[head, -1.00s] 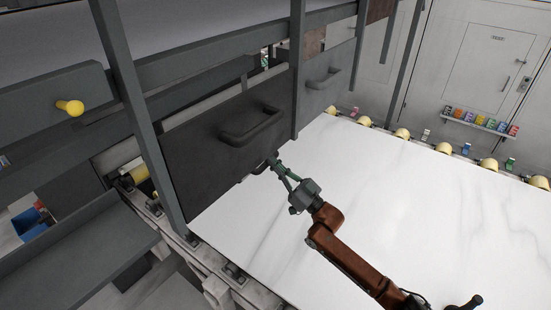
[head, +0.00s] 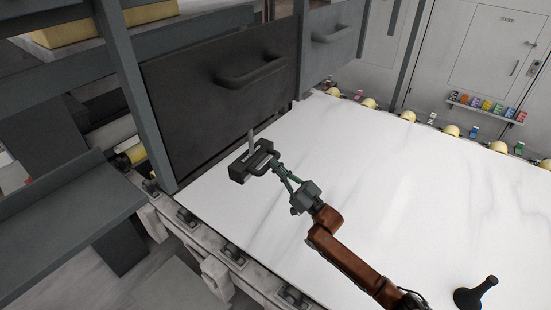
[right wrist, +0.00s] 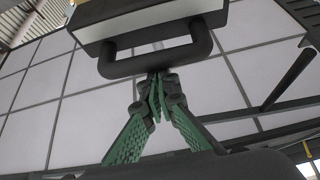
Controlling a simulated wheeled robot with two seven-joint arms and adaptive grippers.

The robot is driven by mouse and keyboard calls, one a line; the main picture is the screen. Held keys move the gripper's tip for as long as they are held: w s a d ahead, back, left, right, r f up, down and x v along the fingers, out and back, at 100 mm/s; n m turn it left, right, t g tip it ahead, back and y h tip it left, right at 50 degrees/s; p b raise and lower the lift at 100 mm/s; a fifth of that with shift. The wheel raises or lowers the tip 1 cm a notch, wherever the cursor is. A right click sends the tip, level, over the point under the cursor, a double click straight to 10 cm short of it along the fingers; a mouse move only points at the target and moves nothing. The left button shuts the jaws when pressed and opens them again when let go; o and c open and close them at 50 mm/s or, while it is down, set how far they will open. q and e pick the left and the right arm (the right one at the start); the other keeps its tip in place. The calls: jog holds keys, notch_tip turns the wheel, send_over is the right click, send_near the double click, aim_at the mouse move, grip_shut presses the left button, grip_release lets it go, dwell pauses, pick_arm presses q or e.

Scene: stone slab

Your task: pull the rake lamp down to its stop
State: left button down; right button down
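The rake lamp (head: 238,173) is a dark box with a loop handle, hanging on a thin pale rod (head: 251,140) below the dark panel, just over the white stone slab (head: 370,175). Whether it touches the slab cannot be told. My right gripper (head: 276,165) is at the lamp's handle. In the right wrist view the dark handle (right wrist: 160,58) crosses in front of the lamp body (right wrist: 135,22). My gripper's green fingers (right wrist: 157,88) come together at the bar; their tips are partly hidden there. My left gripper is not in view.
A dark panel with a handle (head: 215,105) and a grey panel (head: 328,45) hang above the slab's far left side. A grey post (head: 133,95) stands left of them. A black knob-shaped object (head: 474,292) is at the lower right. The slab's middle is clear.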

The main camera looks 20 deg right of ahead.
notch_tip(320, 180, down, 27)
jog(key=b, duration=1.5)
jog(key=shift+r, duration=0.2)
notch_tip(320, 180, up, 5)
jog(key=p, duration=0.4)
jog(key=b+v, duration=0.2)
jog(key=v, duration=0.9)
jog(key=shift+f, duration=0.2)
